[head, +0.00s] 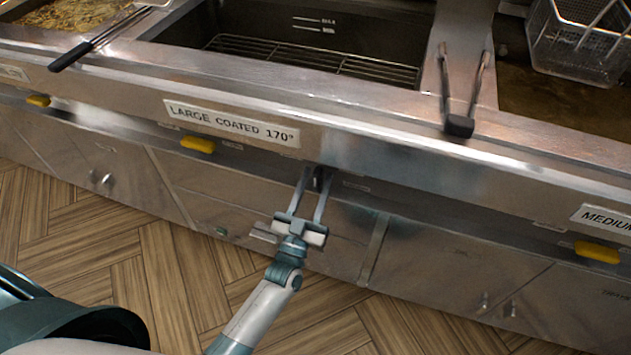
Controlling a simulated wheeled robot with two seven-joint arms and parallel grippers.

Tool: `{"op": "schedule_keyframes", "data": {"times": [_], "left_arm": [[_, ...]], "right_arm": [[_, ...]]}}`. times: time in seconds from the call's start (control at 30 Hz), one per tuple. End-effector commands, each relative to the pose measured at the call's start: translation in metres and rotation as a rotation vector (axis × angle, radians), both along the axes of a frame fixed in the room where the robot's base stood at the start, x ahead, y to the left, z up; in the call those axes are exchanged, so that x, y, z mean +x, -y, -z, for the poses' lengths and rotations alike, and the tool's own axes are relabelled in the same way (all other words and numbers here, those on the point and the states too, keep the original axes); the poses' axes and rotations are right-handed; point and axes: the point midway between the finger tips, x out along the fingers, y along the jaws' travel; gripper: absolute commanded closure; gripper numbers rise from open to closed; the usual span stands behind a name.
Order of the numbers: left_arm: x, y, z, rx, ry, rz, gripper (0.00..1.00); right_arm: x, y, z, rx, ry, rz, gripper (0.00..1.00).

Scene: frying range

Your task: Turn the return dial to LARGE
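A small dark dial (319,179) sits on the steel front panel below the counter edge, right of the "LARGE COATED 170°" label (231,123). My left gripper (317,177) reaches up to it, with one finger on each side of the dial. Its fingers stand apart. I cannot tell whether they touch the dial. The dial's pointer and the small markings beside it are too small or hidden to read. My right gripper is not in view.
Yellow handles (198,145) line the front panel, with another under the "MEDIUM" label (597,251). Above are an empty vat (300,40), a wire basket (580,50) and basket handles (460,125) over the counter edge. The wood floor (150,270) is clear.

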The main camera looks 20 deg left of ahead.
Motion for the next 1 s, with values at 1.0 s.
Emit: {"op": "schedule_keyframes", "data": {"times": [1.0], "left_arm": [[-0.119, -0.004, 0.051, 0.001, -0.003, 0.001, 0.64]], "right_arm": [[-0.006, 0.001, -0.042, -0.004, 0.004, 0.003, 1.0]]}}
